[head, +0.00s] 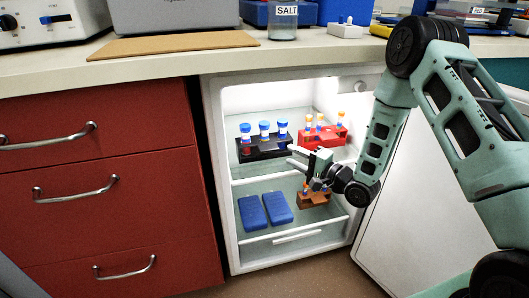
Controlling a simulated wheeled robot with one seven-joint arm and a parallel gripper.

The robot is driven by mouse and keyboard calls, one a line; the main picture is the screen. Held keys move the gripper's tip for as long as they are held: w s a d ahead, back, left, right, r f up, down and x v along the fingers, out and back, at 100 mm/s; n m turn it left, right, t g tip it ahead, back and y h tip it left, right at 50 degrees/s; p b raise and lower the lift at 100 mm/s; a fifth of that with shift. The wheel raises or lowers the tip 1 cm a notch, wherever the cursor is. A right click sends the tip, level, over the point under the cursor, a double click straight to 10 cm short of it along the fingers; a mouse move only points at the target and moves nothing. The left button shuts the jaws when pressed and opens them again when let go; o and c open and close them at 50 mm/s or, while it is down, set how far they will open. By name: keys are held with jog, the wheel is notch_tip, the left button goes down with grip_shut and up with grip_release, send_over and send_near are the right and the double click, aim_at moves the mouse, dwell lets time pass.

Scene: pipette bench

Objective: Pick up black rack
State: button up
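The black rack (247,154) stands on the upper shelf of the open fridge, at its left side. My gripper (292,156) is in front of the fridge opening, just right of and slightly below the black rack. Its two fingers point left and look spread apart, with nothing between them. It appears apart from the rack, though the exact depth gap is hard to tell. My gripper and wrist cover a little of the shelf front.
A red rack (327,137) with tubes stands right of the black rack. Below are two blue boxes (264,209) and a brown rack (314,199) with tubes. The open fridge door (430,235) is at right, red drawers (100,190) at left, and the countertop (180,62) above.

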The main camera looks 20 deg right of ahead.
aim_at(273, 145)
jog(key=b+x, duration=0.2)
jog(key=x, duration=0.6)
jog(key=shift+w+a+b, duration=0.1)
jog(key=shift+a+b, duration=0.15)
jog(key=shift+b, duration=0.05)
grip_shut()
